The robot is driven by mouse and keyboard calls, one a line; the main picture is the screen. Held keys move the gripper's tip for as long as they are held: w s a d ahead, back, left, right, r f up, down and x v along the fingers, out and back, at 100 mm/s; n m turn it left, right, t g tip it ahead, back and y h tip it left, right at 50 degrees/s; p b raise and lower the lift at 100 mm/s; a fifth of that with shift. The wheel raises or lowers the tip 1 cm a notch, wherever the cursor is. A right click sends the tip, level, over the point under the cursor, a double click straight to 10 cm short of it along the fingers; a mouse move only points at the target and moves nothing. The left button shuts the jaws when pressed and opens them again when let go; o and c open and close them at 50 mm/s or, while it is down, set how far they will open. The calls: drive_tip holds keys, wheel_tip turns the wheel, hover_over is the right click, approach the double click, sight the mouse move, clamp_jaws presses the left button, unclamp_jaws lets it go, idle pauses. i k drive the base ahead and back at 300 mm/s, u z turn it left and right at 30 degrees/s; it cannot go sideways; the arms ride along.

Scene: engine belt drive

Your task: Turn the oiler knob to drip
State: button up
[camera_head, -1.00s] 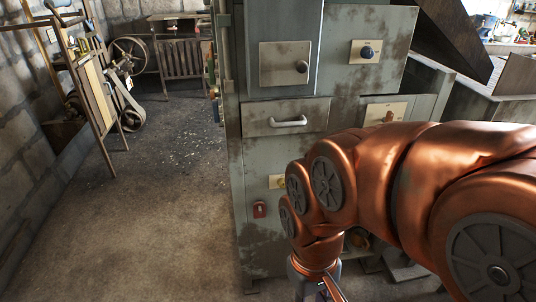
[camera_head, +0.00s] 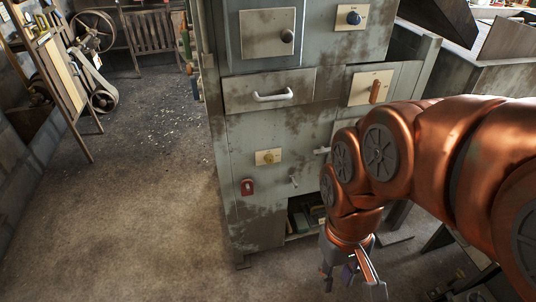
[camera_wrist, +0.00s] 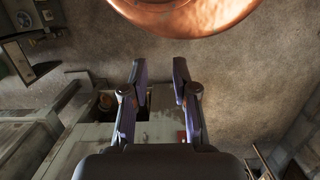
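The grey cabinet (camera_head: 270,215) carries several controls, and their labels are too small to read, so I cannot tell which is the oiler knob. A blue knob (camera_head: 354,18) sits on a cream plate at upper right. An orange-brown lever handle (camera_head: 375,91) stands nearly upright on a plate below it. A small yellow knob (camera_head: 268,157) is on a plate lower down. A dark round knob (camera_head: 287,36) is on the upper left panel. My gripper (camera_head: 355,284) is low in front of the cabinet, apart from all these controls. The wrist view shows its fingers (camera_wrist: 160,70) apart and empty.
A drawer with a white handle (camera_head: 272,96) and a red switch (camera_head: 247,187) are on the cabinet front. An open compartment (camera_head: 303,216) is at its lower part. A bench (camera_head: 490,75) stands at right. The floor (camera_head: 130,220) at left is clear.

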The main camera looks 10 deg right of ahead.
sight(269, 159)
drive_tip(key=k, duration=0.5)
drive_tip(key=u, duration=1.85)
drive_tip(key=i, duration=0.85)
drive_tip(key=z, duration=1.65)
